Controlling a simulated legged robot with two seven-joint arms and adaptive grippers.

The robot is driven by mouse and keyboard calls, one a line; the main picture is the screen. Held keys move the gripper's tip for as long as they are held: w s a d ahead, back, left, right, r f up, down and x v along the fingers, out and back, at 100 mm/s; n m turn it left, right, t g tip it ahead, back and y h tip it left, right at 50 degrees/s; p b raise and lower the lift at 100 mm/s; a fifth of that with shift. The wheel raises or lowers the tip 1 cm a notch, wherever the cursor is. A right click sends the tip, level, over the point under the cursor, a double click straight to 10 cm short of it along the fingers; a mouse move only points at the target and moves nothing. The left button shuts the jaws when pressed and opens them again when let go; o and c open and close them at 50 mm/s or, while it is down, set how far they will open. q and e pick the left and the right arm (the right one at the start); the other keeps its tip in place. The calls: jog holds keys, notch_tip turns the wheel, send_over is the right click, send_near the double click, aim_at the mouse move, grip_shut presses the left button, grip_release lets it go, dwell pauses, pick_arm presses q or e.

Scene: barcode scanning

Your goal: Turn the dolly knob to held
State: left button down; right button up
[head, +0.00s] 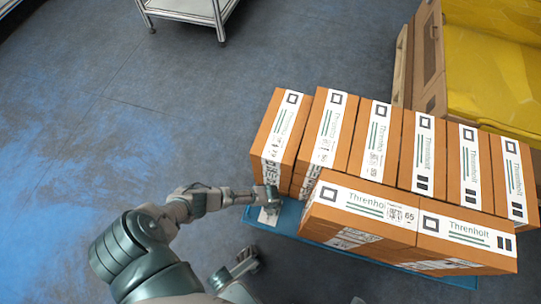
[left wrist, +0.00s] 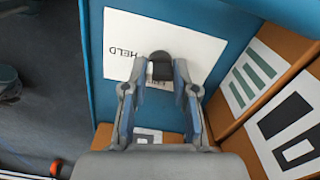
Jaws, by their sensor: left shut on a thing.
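The blue dolly (head: 290,222) stands on the floor under the orange boxes. A white label card (head: 268,216) is on its near left corner. In the left wrist view the card (left wrist: 120,38) reads HELD, upside down, and a second word is mostly hidden by the knob. The small dark knob (left wrist: 162,68) stands on the card between my left fingertips. My left gripper (head: 270,196) is shut on it, and the gripper also shows in the left wrist view (left wrist: 160,88). The knob is hidden by the gripper in the head view.
Several orange Threnholt boxes (head: 372,140) stand on the dolly, close to the right of my left gripper. A brown wooden frame with a yellow load (head: 490,70) is at the upper right. A white-framed stand (head: 185,8) is at the top. The floor at left is clear.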

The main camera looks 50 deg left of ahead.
pick_arm(q)
jog(key=shift+w+m, duration=0.1)
jog(key=shift+m, duration=1.1)
jog(key=c, duration=0.9)
grip_release()
jog(key=shift+r, duration=0.25)
notch_tip(320, 180, up, 11)
jog(key=shift+r, duration=0.2)
